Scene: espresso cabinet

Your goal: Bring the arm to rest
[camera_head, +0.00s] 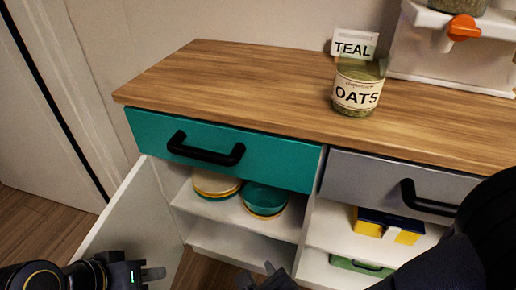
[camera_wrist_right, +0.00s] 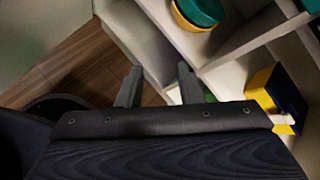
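My left gripper (camera_head: 150,273) is at the bottom left of the head view, in front of the open cabinet door, with its fingers apart and nothing between them. My right gripper (camera_head: 262,275) is at the bottom middle of the head view, in front of the lower cabinet. In the right wrist view its two fingers (camera_wrist_right: 158,88) stand apart with nothing between them. My right arm covers the lower right corner of the head view.
The cabinet door (camera_head: 128,222) stands open at the left. Bowls (camera_head: 264,197) and plates (camera_head: 216,184) sit on the shelf. A yellow and blue box (camera_head: 388,226) is in the right compartment. The teal drawer (camera_head: 225,150) and grey drawer (camera_head: 385,182) are shut. An oats jar (camera_head: 357,88) stands on the counter.

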